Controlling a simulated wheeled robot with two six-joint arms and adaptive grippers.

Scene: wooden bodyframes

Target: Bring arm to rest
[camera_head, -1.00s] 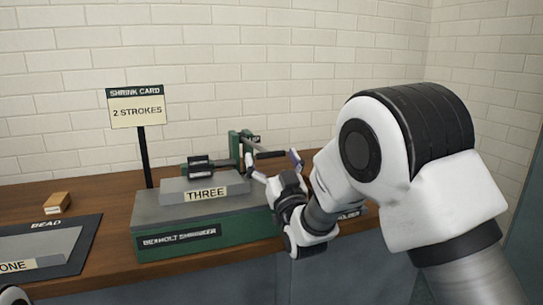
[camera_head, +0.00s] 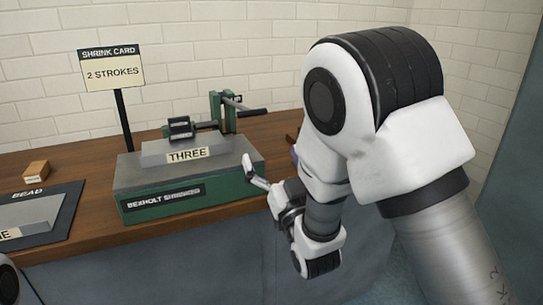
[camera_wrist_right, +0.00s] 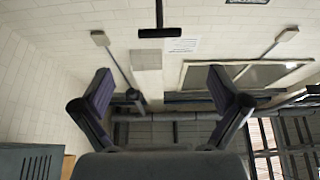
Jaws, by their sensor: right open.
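My right arm comes in from the right in the head view. Its gripper (camera_head: 272,164) is open and empty, in front of the right end of the green and grey shrinker (camera_head: 160,204) and apart from its lever. In the right wrist view the open fingers (camera_wrist_right: 160,92) have nothing between them, with wall and ceiling fittings beyond. The shrinker bears a grey piece labelled THREE (camera_head: 160,151). Its lever (camera_head: 250,113) points right with no gripper on it. My left gripper is not in view.
A sign reading 2 STROKES (camera_head: 113,72) stands on a post behind the shrinker. A small wooden block (camera_head: 36,170) and a dark mat marked BEAD (camera_head: 66,205) are at the left of the wooden bench (camera_head: 95,226). A brick wall is behind.

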